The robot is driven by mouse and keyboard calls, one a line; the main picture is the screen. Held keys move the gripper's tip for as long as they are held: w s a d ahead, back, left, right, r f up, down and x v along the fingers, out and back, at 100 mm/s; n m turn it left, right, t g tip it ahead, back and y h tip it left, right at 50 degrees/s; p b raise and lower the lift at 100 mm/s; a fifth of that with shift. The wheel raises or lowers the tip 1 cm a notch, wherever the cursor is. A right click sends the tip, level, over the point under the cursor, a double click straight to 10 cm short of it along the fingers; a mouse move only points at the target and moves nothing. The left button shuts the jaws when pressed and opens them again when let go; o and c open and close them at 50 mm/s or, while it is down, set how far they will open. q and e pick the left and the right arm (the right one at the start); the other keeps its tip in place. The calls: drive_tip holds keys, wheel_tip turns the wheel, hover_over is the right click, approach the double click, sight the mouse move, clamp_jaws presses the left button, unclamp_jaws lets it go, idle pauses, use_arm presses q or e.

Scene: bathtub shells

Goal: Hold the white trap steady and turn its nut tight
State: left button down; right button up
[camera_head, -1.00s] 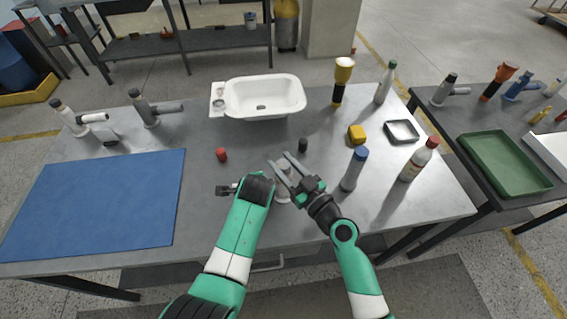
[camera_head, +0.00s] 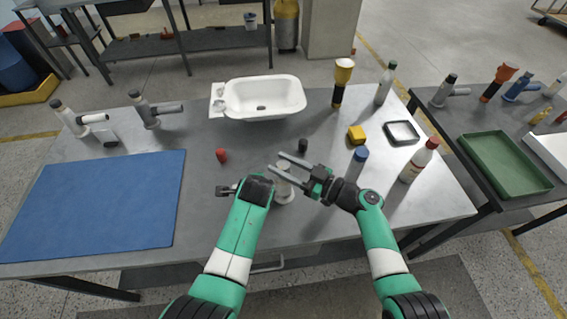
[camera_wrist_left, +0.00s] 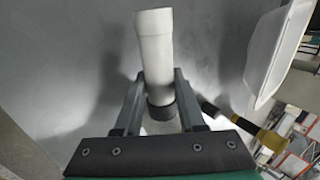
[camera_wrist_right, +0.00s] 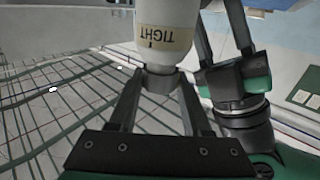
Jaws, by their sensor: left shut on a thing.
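The white trap (camera_head: 284,189) stands upright on the table's front middle. Its pale body with the word TIGHT (camera_wrist_right: 163,38) shows in the right wrist view, with a grey nut (camera_wrist_right: 160,83) below it in the picture. My left gripper (camera_wrist_left: 160,92) is shut on the trap; its fingers flank the white tube (camera_wrist_left: 155,45), with a dark collar (camera_wrist_left: 160,115) between them. Contact there cannot be told.
A white basin (camera_head: 262,98) stands behind. A red cap (camera_head: 222,155) and black cap (camera_head: 303,145) lie near the grippers.

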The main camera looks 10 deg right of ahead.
drive_tip(key=shift+o, duration=0.5)
drive_tip(key=shift+a+f+m+t+h, duration=0.1)
drive_tip(key=shift+f+m+t+h, duration=0.1)
drive_tip(key=shift+m+t+h, duration=0.65)
drive_tip(key=m+t+h, duration=0.1)
drive_tip(key=h, duration=0.1)
drive_tip(key=m+t+h, duration=0.1)
drive_tip(key=m+h, duration=0.1)
drive_tip(key=shift+s+r+t, duration=0.15)
drive_tip(key=shift+t, duration=0.2)
drive_tip(key=v, duration=1.1)
wheel_tip(320, 180, up, 29)
drive_tip(key=a+m+t+y, duration=0.2)
drive_tip(key=m+t+y, duration=0.1)
drive_tip(key=m+y, duration=0.1)
drive_tip(key=shift+w+m, duration=0.3)
drive_tip(key=shift+m, duration=0.45)
